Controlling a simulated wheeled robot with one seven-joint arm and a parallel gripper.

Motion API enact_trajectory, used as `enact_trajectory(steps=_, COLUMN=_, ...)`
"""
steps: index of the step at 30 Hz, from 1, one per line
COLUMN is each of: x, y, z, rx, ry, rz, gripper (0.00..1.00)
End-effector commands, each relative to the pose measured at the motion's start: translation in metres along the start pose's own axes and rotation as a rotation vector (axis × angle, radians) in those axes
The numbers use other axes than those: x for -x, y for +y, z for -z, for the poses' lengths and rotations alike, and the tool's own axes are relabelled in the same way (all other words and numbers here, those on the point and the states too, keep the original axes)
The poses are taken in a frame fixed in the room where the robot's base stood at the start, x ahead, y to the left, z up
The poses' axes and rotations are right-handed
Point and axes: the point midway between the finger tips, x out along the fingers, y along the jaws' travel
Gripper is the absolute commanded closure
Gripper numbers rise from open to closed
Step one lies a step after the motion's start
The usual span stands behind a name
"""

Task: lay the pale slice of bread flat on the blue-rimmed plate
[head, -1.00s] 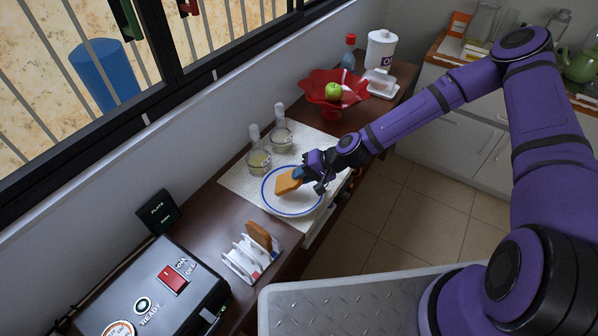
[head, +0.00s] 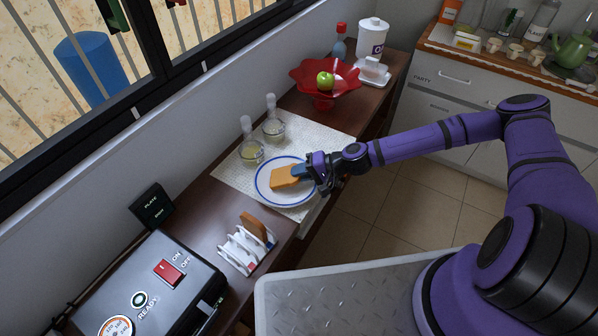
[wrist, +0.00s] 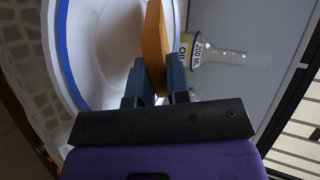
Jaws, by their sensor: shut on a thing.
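The pale slice of bread (head: 284,178), orange-tan here, is held over the blue-rimmed plate (head: 270,194) and looks close to level. I cannot tell whether it touches the plate. My gripper (head: 304,172) is shut on the slice's right end, with its blue fingers on either side. In the wrist view the slice (wrist: 155,45) shows edge-on between the fingertips (wrist: 157,80), and the plate's blue rim (wrist: 66,55) curves at the left. A browner slice (head: 253,226) stands in the white toast rack (head: 238,255).
A red bowl (head: 309,78) with a green apple (head: 325,80) stands farther back. A black toaster (head: 190,290) and a small black sign (head: 152,207) are at the front left.

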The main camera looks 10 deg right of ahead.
Motion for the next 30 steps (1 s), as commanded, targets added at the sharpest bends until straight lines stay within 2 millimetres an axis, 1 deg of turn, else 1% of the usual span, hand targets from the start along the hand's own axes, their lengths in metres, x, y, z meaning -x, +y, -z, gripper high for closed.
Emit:
enact_trajectory(steps=24, x=-0.0013, y=0.0032, z=0.0001, rx=0.0, ry=0.0, rz=0.0, gripper=0.99)
enact_trajectory(steps=25, x=-0.0014, y=0.0033, z=0.0002, rx=0.0, ry=0.0, rz=0.0, gripper=0.81)
enact_trajectory(steps=26, x=-0.0013, y=0.0032, z=0.0002, rx=0.0, ry=0.0, rz=0.0, gripper=0.74)
enact_trajectory(steps=27, x=-0.0013, y=0.0032, z=0.0001, rx=0.0, ry=0.0, rz=0.0, gripper=0.65)
enact_trajectory(steps=28, x=-0.0013, y=0.0032, z=0.0001, rx=0.0, ry=0.0, rz=0.0, gripper=0.58)
enact_trajectory(steps=29, x=-0.0013, y=0.0032, z=0.0002, rx=0.0, ry=0.0, rz=0.0, gripper=0.54)
enact_trajectory(steps=30, x=-0.0013, y=0.0032, z=0.0001, rx=0.0, ry=0.0, rz=0.0, gripper=0.54)
